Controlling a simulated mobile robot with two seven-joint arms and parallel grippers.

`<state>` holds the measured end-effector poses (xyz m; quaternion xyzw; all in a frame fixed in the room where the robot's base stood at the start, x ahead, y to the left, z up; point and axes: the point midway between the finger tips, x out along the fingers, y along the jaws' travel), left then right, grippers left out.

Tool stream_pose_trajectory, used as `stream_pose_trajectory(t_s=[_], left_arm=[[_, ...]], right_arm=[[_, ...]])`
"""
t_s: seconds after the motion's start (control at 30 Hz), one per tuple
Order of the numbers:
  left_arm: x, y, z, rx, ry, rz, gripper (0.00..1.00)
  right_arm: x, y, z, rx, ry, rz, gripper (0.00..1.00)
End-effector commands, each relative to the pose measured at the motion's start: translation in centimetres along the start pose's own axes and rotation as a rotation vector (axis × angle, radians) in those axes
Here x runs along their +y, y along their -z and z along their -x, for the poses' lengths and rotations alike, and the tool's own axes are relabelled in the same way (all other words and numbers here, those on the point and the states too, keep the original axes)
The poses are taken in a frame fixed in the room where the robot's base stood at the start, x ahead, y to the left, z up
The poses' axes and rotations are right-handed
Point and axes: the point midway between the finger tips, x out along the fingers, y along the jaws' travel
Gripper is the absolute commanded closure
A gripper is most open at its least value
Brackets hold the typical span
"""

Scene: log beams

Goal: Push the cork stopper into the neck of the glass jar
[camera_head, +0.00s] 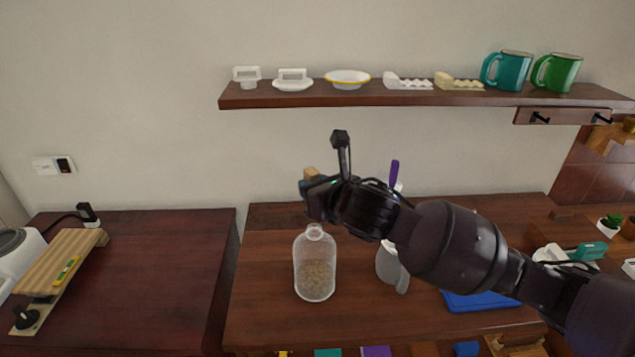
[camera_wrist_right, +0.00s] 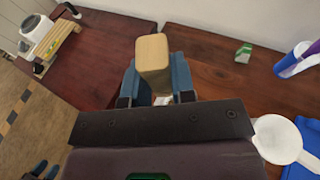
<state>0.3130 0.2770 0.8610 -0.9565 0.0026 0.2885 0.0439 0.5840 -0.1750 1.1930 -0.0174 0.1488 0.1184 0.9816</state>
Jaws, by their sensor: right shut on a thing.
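The glass jar (camera_head: 315,268) stands upright on the dark wooden counter, partly filled with a grainy tan content. Its neck (camera_head: 314,232) is open at the top. The cork stopper (camera_head: 311,172), a tan block, is in my right gripper (camera_head: 308,185), apart from the jar and above its neck in the head view. In the right wrist view the cork (camera_wrist_right: 152,55) sticks out between the blue fingers of my right gripper (camera_wrist_right: 155,82), which are shut on it. The jar is mostly hidden there.
A pale jug (camera_head: 388,266) stands right of the jar, partly behind my right arm. A blue mat (camera_head: 480,300) lies farther right. A wall shelf (camera_head: 300,97) with mugs and dishes hangs above. The left counter (camera_head: 165,285) is largely bare.

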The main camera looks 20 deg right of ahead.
Motion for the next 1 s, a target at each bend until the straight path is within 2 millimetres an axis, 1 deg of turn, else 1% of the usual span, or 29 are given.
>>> stream_pose_trajectory(t_s=[0.7, 1.0], left_arm=[[-0.1, -0.06, 0.01, 0.001, 0.001, -0.002, 0.48], [-0.08, -0.24, -0.16, 0.002, 0.001, -0.002, 0.48]], right_arm=[[0.16, -0.13, 0.12, -0.002, -0.003, 0.005, 0.99], [0.2, 0.59, -0.09, 0.0, -0.003, 0.001, 0.99]])
